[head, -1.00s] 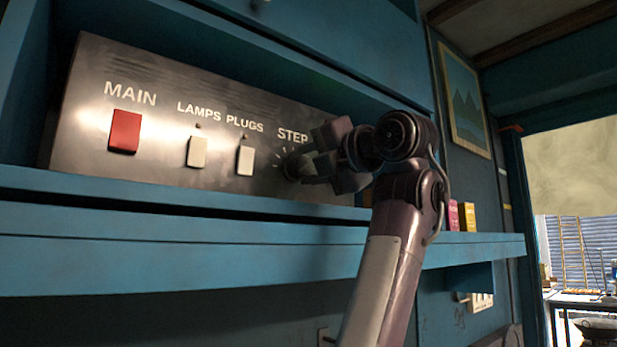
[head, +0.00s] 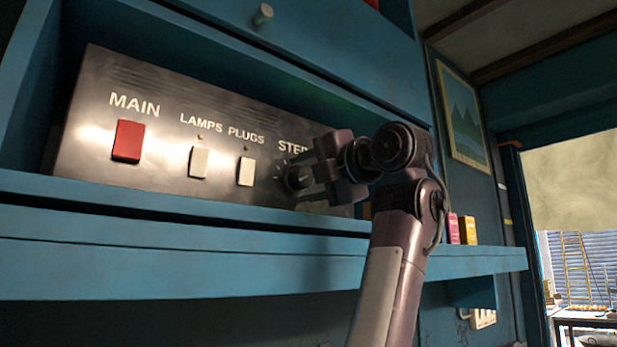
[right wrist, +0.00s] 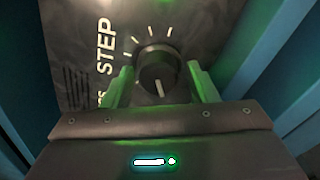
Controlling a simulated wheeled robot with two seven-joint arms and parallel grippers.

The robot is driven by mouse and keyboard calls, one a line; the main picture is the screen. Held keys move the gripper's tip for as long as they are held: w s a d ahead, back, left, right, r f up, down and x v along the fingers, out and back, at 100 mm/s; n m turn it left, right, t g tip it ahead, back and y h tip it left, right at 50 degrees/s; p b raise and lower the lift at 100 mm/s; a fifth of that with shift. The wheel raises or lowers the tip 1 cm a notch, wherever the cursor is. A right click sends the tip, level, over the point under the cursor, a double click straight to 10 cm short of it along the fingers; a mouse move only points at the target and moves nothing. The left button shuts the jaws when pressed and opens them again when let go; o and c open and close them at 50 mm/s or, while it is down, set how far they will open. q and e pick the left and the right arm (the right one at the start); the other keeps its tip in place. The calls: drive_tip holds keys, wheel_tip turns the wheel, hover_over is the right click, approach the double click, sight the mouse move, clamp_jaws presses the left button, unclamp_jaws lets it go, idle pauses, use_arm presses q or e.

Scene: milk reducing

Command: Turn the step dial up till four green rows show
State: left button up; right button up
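The step dial (head: 296,179) is a dark round knob under the word STEP, at the right end of the dark metal panel (head: 225,185). In the right wrist view the dial (right wrist: 157,68) shows a white pointer line directed toward the gripper body, with white tick marks around part of its rim. My right gripper (head: 318,166) is open just in front of the dial. In the wrist view its green-lit fingers (right wrist: 161,88) are on either side of the knob, with gaps between. No green rows show in either view. My left gripper is not in view.
The panel also holds a red MAIN switch (head: 128,141) and white LAMPS (head: 199,162) and PLUGS (head: 246,171) switches. A blue shelf (head: 150,245) runs below. Small pink (head: 453,229) and yellow (head: 467,231) boxes stand on it, right of my forearm.

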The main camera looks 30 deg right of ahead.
drive_tip(key=shift+o, duration=0.3)
drive_tip(key=shift+s, duration=0.1)
drive_tip(key=shift+s+b, duration=0.35)
drive_tip(key=s+b, duration=0.3)
drive_tip(key=s, duration=0.3)
drive_tip(key=shift+s+d+b, duration=0.3)
drive_tip(key=shift+s+d, duration=0.1)
drive_tip(key=shift+d, duration=0.05)
drive_tip(key=shift+f, duration=0.1)
